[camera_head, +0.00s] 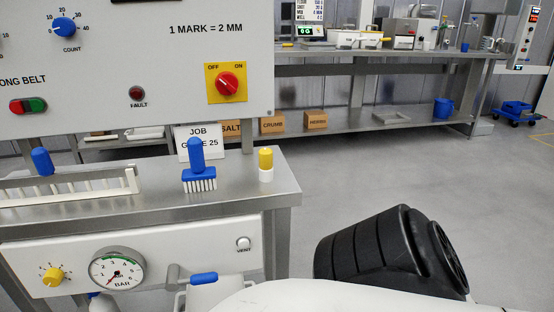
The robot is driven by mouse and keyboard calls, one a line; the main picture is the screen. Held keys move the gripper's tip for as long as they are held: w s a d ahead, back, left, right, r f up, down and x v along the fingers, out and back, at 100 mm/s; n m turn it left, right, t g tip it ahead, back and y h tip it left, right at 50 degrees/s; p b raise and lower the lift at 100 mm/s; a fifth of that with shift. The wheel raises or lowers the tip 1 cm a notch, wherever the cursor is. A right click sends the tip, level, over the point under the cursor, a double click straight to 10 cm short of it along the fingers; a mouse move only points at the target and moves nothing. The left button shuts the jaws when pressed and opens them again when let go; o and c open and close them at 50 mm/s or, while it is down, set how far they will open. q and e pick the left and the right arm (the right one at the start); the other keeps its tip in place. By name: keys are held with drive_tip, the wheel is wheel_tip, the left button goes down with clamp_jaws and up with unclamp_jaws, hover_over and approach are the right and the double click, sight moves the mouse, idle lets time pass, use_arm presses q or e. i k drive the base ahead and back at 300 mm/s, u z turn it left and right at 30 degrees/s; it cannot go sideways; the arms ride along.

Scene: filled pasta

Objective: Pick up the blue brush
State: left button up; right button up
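The blue brush (197,156) stands upright on the steel ledge (255,193), near the middle of the view. Its rounded blue handle points up, and its white bristles face down at the front. It stands in front of a white job card that it partly covers. Neither of my grippers shows in this view. A white and black part of my own arm (365,250) crosses the lower right, apart from the brush.
A small white bottle with a yellow cap (265,165) stands right of the brush. A white slatted rack (70,188) with a blue handle (42,161) lies to the left. The control panel (150,85) hangs above. A blue-gripped lever (204,279) and gauge (117,269) sit below.

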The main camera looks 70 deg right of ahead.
sight(199, 175)
drive_tip(key=z, duration=2.45)
drive_tip(key=k, duration=0.1)
drive_tip(key=u, duration=0.95)
